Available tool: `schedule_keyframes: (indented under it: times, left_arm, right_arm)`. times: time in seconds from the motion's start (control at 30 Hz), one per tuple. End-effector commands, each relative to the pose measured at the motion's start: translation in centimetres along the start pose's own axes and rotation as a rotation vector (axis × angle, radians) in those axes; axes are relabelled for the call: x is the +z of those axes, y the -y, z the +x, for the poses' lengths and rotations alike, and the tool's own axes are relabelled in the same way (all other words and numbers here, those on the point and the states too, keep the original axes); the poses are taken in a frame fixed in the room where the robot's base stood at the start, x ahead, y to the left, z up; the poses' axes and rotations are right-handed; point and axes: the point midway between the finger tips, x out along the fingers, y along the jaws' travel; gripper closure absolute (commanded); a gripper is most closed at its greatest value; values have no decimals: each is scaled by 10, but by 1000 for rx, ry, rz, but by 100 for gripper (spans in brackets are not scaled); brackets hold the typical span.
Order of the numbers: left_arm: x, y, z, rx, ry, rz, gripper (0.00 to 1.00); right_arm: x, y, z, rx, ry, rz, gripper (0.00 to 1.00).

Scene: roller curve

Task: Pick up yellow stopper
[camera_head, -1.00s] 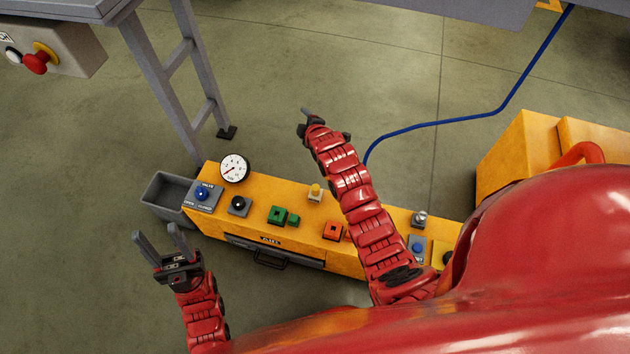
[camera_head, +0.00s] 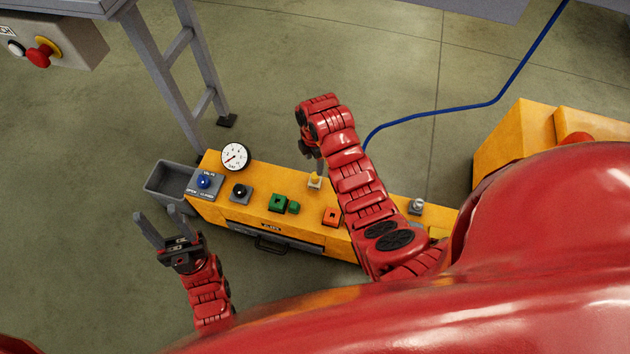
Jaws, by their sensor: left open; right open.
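The yellow stopper (camera_head: 315,178) is a small yellow cap on a pale square base, standing on top of the long yellow cabinet (camera_head: 262,189). My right gripper (camera_head: 312,154) is bent downward just above and behind the stopper. Its fingers are dark and partly hidden by the wrist, and I cannot tell whether they touch the stopper. My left gripper (camera_head: 160,230) is open and empty, left of and in front of the cabinet, with its two grey fingers pointing up and away.
On the cabinet sit a blue knob (camera_head: 203,181), a gauge (camera_head: 235,156), a black knob (camera_head: 240,191), green blocks (camera_head: 279,202), an orange block (camera_head: 331,216) and a metal knob (camera_head: 416,205). A grey bin (camera_head: 163,181) adjoins its left end. Open floor lies behind.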

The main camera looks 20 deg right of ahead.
Motion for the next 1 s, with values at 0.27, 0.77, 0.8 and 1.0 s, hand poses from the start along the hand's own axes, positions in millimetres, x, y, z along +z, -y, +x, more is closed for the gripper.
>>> schedule_keyframes:
  times: [0.27,0.77,0.8,1.0]
  left_arm:
    - [1,0,-6,0,0,0,50]
    - [3,-1,-19,0,0,0,50]
    - [3,-1,-19,0,0,0,50]
    - [3,-1,-18,0,0,0,50]
  right_arm:
    - [0,1,39,-2,0,1,33]
    - [1,3,92,-1,0,1,33]
    - [1,3,92,1,0,1,33]
    - [1,2,92,3,1,1,39]
